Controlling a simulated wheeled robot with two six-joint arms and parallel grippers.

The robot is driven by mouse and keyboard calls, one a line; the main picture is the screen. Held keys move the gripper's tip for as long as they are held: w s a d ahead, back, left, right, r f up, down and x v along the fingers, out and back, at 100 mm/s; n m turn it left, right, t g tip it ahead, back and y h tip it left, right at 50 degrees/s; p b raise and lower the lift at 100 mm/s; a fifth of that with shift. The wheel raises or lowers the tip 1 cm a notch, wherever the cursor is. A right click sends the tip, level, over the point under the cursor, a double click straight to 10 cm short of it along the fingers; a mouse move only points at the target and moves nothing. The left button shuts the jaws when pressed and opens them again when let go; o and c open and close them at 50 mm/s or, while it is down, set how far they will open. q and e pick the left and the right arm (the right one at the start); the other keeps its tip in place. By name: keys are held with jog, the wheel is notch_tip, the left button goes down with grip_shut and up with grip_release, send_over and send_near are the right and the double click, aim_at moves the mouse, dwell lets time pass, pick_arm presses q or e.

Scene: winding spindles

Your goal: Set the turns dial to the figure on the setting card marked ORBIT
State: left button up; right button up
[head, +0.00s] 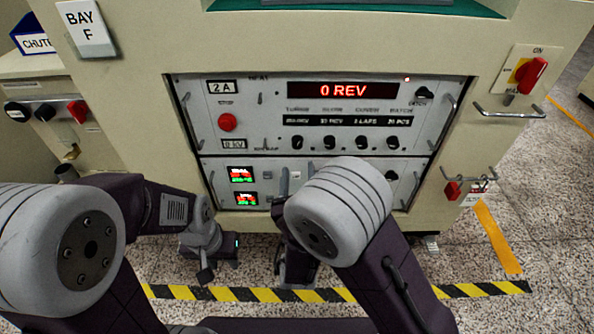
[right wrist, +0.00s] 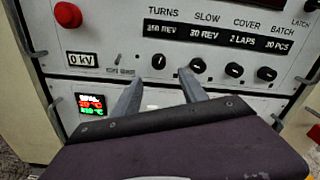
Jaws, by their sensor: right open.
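The turns dial (right wrist: 158,62) is a black knob under the TURNS label on the grey panel. It also shows in the head view (head: 297,142). The small plate above it ends in REV; its figure is too blurred to read surely. The red display (head: 343,91) reads 0 REV. My right gripper (right wrist: 160,77) is open, its two fingers just below and either side of the turns dial; I cannot tell whether they touch the panel. My left gripper (head: 206,266) hangs low at the left, its jaws unclear. No card marked ORBIT is readable.
The slow (right wrist: 197,64), cover (right wrist: 234,70) and batch (right wrist: 266,74) knobs sit right of the turns dial. A red button (right wrist: 68,15) is at the left. A red rotary switch (head: 531,74) and metal handles flank the panel. Striped tape (head: 480,289) crosses the floor.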

aim_at(298, 146)
jog(key=shift+w+a+f, duration=0.1)
jog(key=shift+a, duration=0.05)
jog(key=w+b, duration=0.3)
jog(key=w, duration=0.5)
jog(key=shift+w+f, duration=0.1)
jog(key=shift+w, duration=0.35)
jog(key=shift+c, duration=0.2)
grip_shut()
jog(key=shift+r, duration=0.2)
